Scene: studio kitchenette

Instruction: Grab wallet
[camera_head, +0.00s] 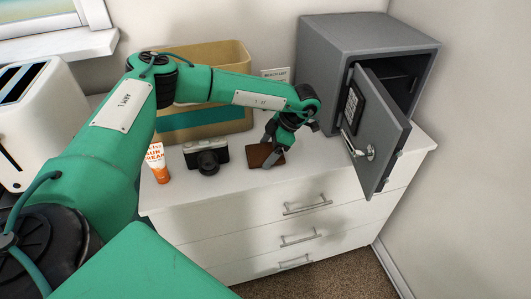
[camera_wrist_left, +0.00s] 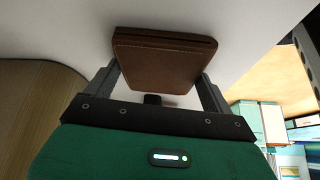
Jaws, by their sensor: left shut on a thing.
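The brown leather wallet (camera_head: 260,156) is at the white dresser top, to the right of the camera. My left gripper (camera_head: 274,146) reaches down over it from above. In the left wrist view the wallet (camera_wrist_left: 163,60) sits between the two dark fingers (camera_wrist_left: 158,88), which close on its sides. The left gripper is shut on the wallet. Whether the wallet still touches the dresser top is hard to tell. My right gripper is not in view.
A camera (camera_head: 206,156) and a sunscreen tube (camera_head: 157,163) stand left of the wallet. A tan bin (camera_head: 228,58) is behind my arm. A grey safe (camera_head: 345,50) with its door (camera_head: 378,130) open stands at right. A toaster (camera_head: 38,115) is far left.

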